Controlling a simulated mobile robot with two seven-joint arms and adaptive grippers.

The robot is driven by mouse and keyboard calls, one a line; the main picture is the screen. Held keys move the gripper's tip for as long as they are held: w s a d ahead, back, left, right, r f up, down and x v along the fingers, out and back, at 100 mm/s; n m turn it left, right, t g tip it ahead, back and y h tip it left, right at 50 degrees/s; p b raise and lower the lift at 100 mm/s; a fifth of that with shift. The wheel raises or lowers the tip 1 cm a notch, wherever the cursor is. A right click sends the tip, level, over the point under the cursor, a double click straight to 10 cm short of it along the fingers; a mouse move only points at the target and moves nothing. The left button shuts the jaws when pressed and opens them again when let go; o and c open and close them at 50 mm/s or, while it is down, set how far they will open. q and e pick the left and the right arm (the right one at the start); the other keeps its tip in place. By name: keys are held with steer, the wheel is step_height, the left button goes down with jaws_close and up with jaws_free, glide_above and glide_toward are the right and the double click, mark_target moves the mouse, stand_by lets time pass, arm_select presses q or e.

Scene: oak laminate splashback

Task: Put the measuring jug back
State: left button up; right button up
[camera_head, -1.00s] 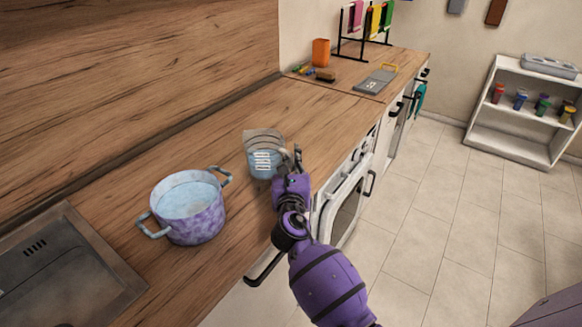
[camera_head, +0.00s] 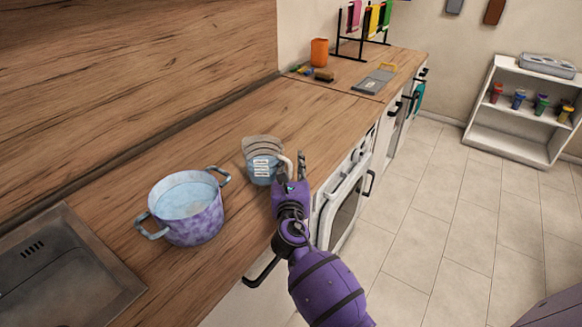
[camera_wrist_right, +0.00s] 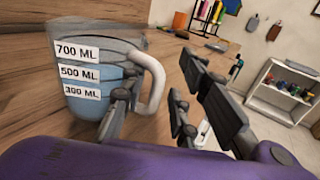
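The measuring jug (camera_head: 262,163) is clear with a pale handle and blue contents. It stands upright on the wooden counter, right of the pot. In the right wrist view the jug (camera_wrist_right: 88,75) shows labels of 700, 500 and 300 ML, with the blue reaching about the 500 label. My right gripper (camera_head: 295,170) is at the jug's handle side with its fingers spread. In the right wrist view the handle (camera_wrist_right: 155,85) shows between the spread fingers, close to the left one; I cannot tell if they touch. My left gripper is not in view.
A purple-blue pot (camera_head: 197,222) with pale blue contents stands left of the jug, near the sink (camera_head: 75,265). Counter behind the jug is clear.

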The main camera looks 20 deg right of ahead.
steer(key=shift+f+b, duration=0.3)
steer(key=shift+f, duration=0.05)
steer(key=v, duration=0.4)
steer(key=r+v, duration=0.1)
steer(key=v, duration=0.2)
steer(key=shift+w+a+r, duration=0.1)
steer(key=shift+r, duration=0.05)
steer(key=shift+s+a, duration=0.1)
steer(key=shift+s, duration=0.35)
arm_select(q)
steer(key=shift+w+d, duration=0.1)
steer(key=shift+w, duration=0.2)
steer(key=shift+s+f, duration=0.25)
